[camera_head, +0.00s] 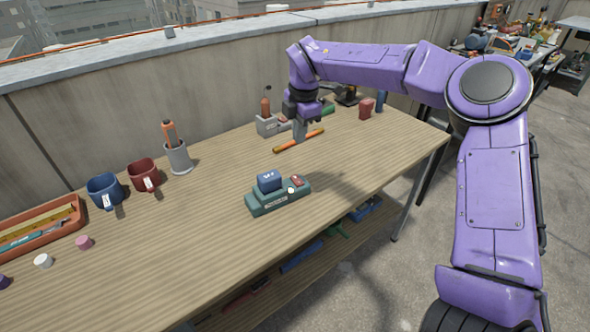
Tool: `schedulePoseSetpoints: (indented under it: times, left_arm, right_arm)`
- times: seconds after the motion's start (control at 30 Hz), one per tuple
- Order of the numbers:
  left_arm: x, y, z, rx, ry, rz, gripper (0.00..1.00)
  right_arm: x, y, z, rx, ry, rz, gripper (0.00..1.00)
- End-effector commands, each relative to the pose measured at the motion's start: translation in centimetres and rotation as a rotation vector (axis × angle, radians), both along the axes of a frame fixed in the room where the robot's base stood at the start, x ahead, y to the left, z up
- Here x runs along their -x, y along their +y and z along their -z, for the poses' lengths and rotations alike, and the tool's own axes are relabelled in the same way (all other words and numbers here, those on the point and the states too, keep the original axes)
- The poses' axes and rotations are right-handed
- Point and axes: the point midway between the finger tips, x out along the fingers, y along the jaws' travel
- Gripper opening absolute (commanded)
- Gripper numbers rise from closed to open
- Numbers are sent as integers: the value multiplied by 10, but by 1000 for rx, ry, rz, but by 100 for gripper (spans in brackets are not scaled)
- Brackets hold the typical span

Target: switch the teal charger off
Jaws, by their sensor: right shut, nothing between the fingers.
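The teal charger (265,207) sits on the wooden table, near the middle of its front half. A blue block (269,181) stands on top of it. A small red switch-like part (297,181) and a pale round part (291,190) show at its right end. The switch position is too small to tell. My right gripper (300,138) is shut and empty, pointing down toward the back of the table, behind and apart from the charger. My left gripper is not in view.
An orange-yellow stick (284,147) lies by my right gripper. A grey holder (178,158), a red mug (144,175), a blue mug (104,190) and an orange tray (70,225) stand left. A red block (366,107) is back right. Table around the charger is clear.

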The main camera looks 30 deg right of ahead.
Motion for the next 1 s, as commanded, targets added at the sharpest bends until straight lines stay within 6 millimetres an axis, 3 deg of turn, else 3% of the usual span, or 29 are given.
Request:
schedulePoseSetpoints:
  times: [0.17,0.6,0.8,1.0]
  left_arm:
    - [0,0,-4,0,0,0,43]
    - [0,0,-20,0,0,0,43]
    - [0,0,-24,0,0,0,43]
    - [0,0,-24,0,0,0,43]
  right_arm:
    - [-2,0,21,1,6,-2,0]
    - [-13,-1,113,3,7,-3,0]
    - [-16,-1,135,3,3,-3,0]
    - [-17,-1,139,3,1,-3,0]
